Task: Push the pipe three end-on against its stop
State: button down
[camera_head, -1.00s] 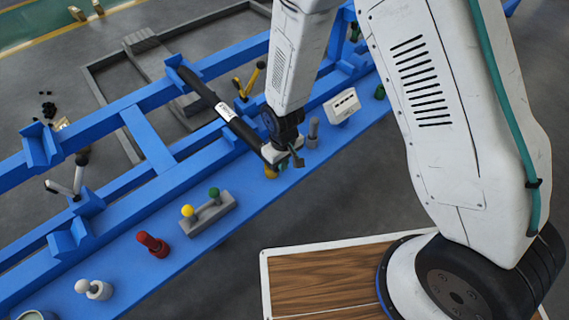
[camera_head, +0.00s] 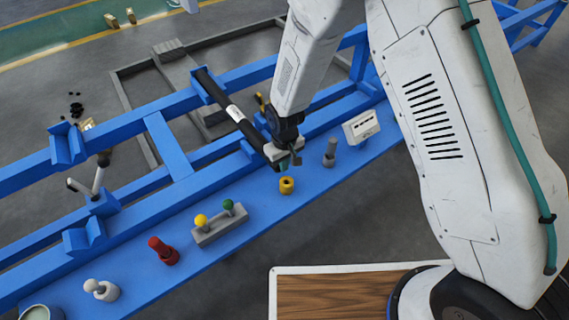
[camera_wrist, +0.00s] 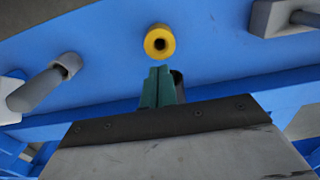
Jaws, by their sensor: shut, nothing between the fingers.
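A black pipe (camera_head: 243,124) with a white label lies slantwise across the blue frame, its far end in a blue V-shaped cradle (camera_head: 206,87). Its near end reaches my gripper (camera_head: 290,162), which partly hides it. In the wrist view my gripper's green fingers (camera_wrist: 161,87) are together and empty. A dark round end, likely the pipe's (camera_wrist: 178,84), shows just behind them to the right; I cannot tell whether they touch. I cannot tell which part is the stop, nor whether the pipe meets it.
A yellow ring-shaped piece (camera_head: 286,186) stands on the blue beam close to my gripper. A grey post (camera_head: 330,153) and a white box (camera_head: 361,127) stand to the right. A lever block (camera_head: 219,225) and a red knob (camera_head: 163,251) are to the left. A wooden-topped platform (camera_head: 330,297) is in front.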

jog(key=s+d, duration=0.2)
jog(key=shift+s, duration=0.3)
notch_tip(320, 180, up, 10)
jog(key=shift+s, duration=0.2)
jog(key=shift+s, duration=0.1)
jog(key=s+d+r+m, duration=0.3)
jog(key=s+d+r, duration=0.9)
jog(key=r, duration=0.3)
jog(key=s+d+r+m+t, duration=0.1)
jog(key=s+d+r+m, duration=0.2)
jog(key=s+d+r, duration=0.8)
notch_tip(320, 180, up, 4)
jog(key=shift+s+d+f+m, duration=0.15)
jog(key=shift+s+d+m, duration=0.25)
jog(key=shift+s, duration=0.3)
jog(key=shift+a, duration=0.15)
